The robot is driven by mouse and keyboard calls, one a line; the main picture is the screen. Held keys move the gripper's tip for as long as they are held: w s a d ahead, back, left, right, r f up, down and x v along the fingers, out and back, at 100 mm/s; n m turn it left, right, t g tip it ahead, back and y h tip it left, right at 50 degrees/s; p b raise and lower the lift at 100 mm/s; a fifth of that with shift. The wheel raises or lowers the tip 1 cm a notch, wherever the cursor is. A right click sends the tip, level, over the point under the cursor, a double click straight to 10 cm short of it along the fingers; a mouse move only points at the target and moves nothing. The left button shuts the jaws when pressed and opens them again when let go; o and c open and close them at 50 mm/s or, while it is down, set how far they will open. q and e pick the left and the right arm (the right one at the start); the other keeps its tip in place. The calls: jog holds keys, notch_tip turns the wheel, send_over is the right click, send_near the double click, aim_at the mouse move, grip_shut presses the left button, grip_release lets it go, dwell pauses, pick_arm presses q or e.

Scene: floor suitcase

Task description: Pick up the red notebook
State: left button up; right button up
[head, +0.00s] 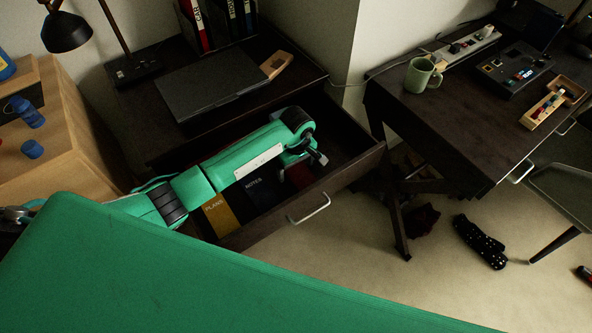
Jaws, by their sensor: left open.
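An open drawer (362,165) of the dark cabinet holds several notebooks. A yellow notebook marked PLANS (219,215) and a black one marked NOTES (262,190) lie in it. A small dark red patch, likely the red notebook (298,176), shows beside the black one; my left arm hides most of it. My left gripper (318,158) is over the drawer, open, just above and to the right of the red patch. Whether it touches anything cannot be told. My right gripper is not in view.
A closed laptop (210,80), a lamp (130,70) and binders (195,22) stand on the cabinet top above the drawer. A dark desk (440,120) with a green mug (422,75) is at right. The drawer front has a metal handle (309,211).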

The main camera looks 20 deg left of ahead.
pick_arm(q)
jog(key=shift+c, duration=0.3)
jog(key=c, duration=1.1)
jog(key=shift+r, duration=0.2)
